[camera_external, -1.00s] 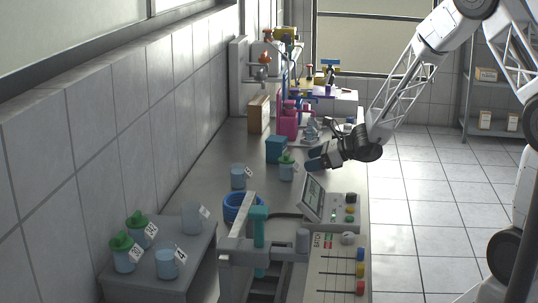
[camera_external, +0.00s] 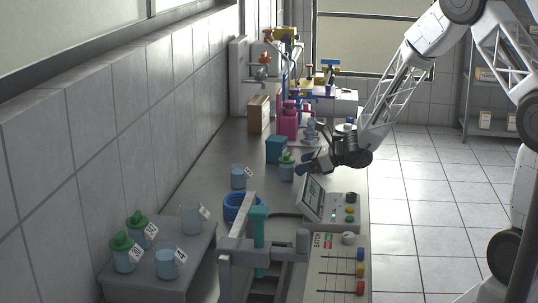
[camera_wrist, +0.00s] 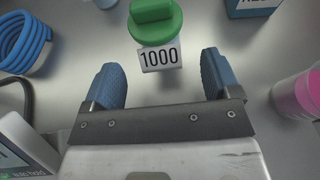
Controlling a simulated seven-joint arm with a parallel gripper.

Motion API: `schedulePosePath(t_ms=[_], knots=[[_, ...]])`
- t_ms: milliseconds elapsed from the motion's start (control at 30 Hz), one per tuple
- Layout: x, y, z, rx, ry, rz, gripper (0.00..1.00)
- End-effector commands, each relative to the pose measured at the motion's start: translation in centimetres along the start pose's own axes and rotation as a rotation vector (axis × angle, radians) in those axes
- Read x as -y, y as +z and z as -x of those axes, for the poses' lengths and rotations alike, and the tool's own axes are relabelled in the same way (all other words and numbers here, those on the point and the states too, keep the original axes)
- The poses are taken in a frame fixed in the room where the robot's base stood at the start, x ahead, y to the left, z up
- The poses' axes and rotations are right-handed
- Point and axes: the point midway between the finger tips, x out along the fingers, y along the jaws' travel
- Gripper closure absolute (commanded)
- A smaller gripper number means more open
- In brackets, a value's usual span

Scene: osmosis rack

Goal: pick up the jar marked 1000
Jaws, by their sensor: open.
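The jar marked 1000 stands on the bench. In the wrist view its green lid (camera_wrist: 155,18) and white label (camera_wrist: 160,57) reading 1000 show just beyond my fingertips, centred between them. In the external view the jar (camera_external: 287,170) is pale blue with a green lid, just left of my gripper (camera_external: 303,166). In the wrist view my gripper (camera_wrist: 160,82) is open, with its two blue fingertips spread apart and nothing between them. The jar's body is mostly hidden under the lid in the wrist view.
A blue coiled hose (camera_wrist: 22,42) lies left of the jar, and a pink container (camera_wrist: 298,95) stands to the right. A blue box (camera_external: 276,150) stands behind the jar. Another jar (camera_external: 238,177) is to its left. A control panel (camera_external: 330,203) stands in front.

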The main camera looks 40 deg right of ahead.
Motion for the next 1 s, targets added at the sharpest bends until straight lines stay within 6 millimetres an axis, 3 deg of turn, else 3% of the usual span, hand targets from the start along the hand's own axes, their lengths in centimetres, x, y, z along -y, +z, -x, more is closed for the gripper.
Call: schedulePosePath(t_ms=[467, 1000], knots=[[0.0, 0.0, -0.4, 0.0, 0.0, 0.0, 0.17], [0.0, 0.2, -4.8, 0.0, 0.0, 0.001, 0.17]])
